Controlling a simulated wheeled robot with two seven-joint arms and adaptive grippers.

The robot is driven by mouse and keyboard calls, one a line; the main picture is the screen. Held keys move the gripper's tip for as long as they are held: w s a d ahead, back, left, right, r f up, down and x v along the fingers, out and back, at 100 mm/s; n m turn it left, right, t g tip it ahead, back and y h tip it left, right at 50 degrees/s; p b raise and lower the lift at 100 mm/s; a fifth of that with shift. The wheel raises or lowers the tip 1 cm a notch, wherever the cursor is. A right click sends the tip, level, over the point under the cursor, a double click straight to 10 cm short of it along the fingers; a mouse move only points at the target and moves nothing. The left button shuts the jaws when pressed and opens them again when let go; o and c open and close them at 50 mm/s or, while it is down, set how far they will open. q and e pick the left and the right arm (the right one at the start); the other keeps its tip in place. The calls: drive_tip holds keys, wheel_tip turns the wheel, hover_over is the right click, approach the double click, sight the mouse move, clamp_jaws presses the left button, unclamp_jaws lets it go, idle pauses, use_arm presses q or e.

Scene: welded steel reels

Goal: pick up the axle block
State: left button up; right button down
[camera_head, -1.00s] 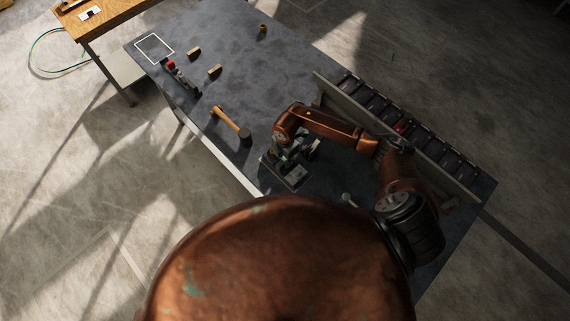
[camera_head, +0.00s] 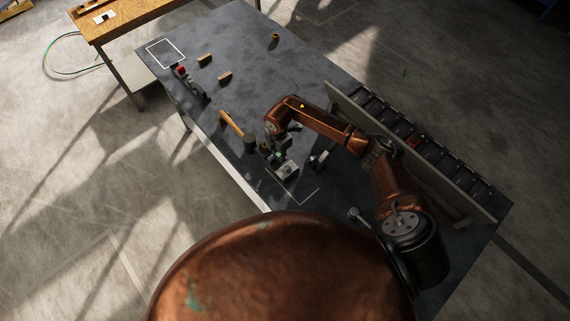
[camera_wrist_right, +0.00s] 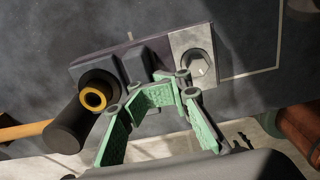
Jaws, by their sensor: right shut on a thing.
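The axle block (camera_wrist_right: 150,62) is a dark block with a pale metal plate and bolt at one end and a dark round boss with a yellow ring at the other. In the head view it shows as a small grey piece (camera_head: 286,169) under my right wrist. My right gripper (camera_wrist_right: 152,95), with green-padded fingers, is shut on the block's middle part; in the head view the gripper (camera_head: 276,152) is partly hidden by the wrist. The block appears just above the table, beside a white outline. My left gripper is not in view.
A hammer (camera_head: 233,125) lies close left of the block. A grey piece (camera_head: 318,160) stands to the right. Small brown blocks (camera_head: 225,77) lie farther back.

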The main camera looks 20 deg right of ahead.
wheel_tip(320, 180, up, 14)
drive_tip(key=b, duration=0.2)
drive_tip(key=shift+f, duration=0.15)
idle(0.4)
drive_tip(key=c, duration=0.6)
unclamp_jaws()
drive_tip(key=shift+o, duration=0.2)
